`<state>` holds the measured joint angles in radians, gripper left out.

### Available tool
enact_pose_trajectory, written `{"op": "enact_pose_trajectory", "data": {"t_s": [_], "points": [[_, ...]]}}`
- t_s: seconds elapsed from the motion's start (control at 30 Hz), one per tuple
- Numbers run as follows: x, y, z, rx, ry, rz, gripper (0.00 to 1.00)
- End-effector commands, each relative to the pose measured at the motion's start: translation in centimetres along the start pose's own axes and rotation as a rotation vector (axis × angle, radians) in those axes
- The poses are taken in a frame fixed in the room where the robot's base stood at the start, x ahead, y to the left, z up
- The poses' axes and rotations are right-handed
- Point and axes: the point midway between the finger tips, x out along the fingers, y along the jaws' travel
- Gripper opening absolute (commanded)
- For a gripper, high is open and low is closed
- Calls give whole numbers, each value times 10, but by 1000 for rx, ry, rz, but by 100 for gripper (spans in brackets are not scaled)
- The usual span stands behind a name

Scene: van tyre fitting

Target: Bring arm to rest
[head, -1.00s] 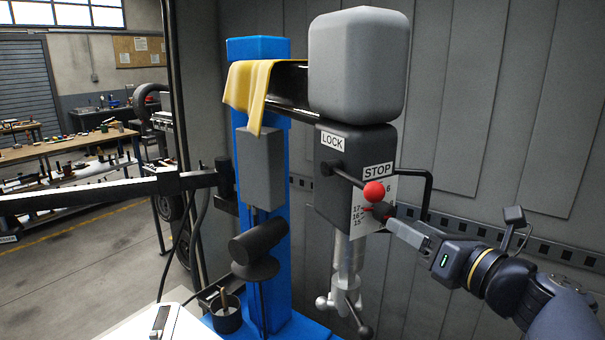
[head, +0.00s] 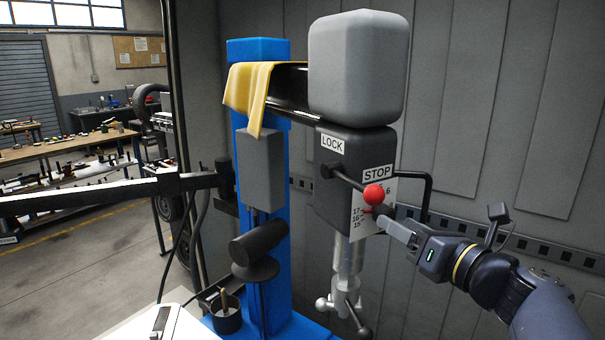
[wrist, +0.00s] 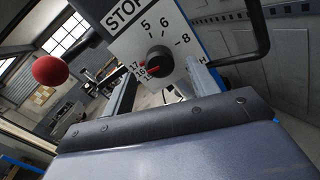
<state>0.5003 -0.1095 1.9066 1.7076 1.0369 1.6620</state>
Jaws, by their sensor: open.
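My gripper (head: 384,221) is at the right of the tyre machine's dark control head (head: 334,200), just below and right of the red ball (head: 374,195) on its lever. In the wrist view, the two fingers of my gripper (wrist: 163,88) stand apart with nothing held between them. A black dial knob with a red pointer (wrist: 159,59) shows beyond the fingertips, on a white number plate (wrist: 188,36). I cannot tell how far the knob is from the fingertips. The red ball (wrist: 50,70) is at the left of the wrist view.
A blue column (head: 262,170) carries the machine, with a yellow cloth (head: 247,90) over its arm. A black bent handle (head: 428,190) sticks out right of the head, close above my gripper. A grey panelled wall (head: 490,120) stands behind my arm.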

Motion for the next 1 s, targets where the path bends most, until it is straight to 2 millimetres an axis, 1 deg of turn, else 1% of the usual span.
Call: {"op": "enact_pose_trajectory", "data": {"t_s": [0.03,0.27,0.3,0.37,1.0], "points": [[8,1,1,2,2,4,56],[44,2,0,2,3,4,56],[44,0,-4,-30,0,1,56],[42,-2,-5,-93,-1,-1,56],[42,-2,-5,-747,-1,-1,56]]}}
